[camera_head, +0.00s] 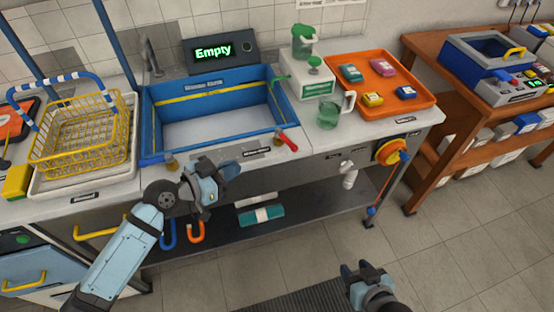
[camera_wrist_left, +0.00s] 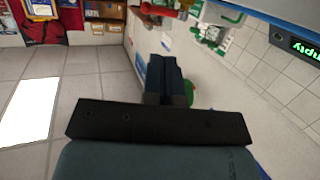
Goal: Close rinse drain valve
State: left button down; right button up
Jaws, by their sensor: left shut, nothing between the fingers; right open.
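The blue rinse basin (camera_head: 211,143) is set into the counter, with white inner floor and a yellow line on its walls. A valve with a red handle (camera_head: 289,142) sits at its front right corner, near a dark label plate (camera_head: 257,153). The handle points toward the front right. My left gripper (camera_head: 232,171) is shut and empty, in front of the basin's front edge and left of the red handle, apart from it. Its closed fingers show in the left wrist view (camera_wrist_left: 168,75). My right gripper (camera_head: 362,271) is open and empty, low over the floor.
A display (camera_head: 220,51) reading "Empty" stands behind the basin. A brass-coloured fitting (camera_head: 170,161) sits at the front left. A green-tinted jug (camera_head: 330,112) and an orange tray (camera_head: 372,84) stand to the right. A yellow basket (camera_head: 82,140) is at left.

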pick_arm(q)
jog(key=shift+w+d+r+m+g+h, duration=0.15)
jog(key=shift+w+r+m+g+h, duration=0.05)
jog(key=shift+r+m+g+h, duration=0.1)
pick_arm(e)
jog(key=shift+w+f, duration=0.1)
jog(key=shift+f, duration=0.1)
pick_arm(q)
jog(key=p, duration=0.1)
send_near(288, 145)
jog(key=x, duration=0.6)
jog(key=shift+w, duration=0.1)
jog(key=shift+w+d+f, duration=0.2)
jog(key=shift+w+d, duration=0.2)
jog(key=shift+d, duration=0.2)
pick_arm(e)
jog(key=shift+s+r, duration=0.2)
jog(key=shift+r, duration=0.15)
pick_arm(q)
jog(key=shift+p, duration=0.35)
pick_arm(e)
jog(key=shift+r, duration=0.2)
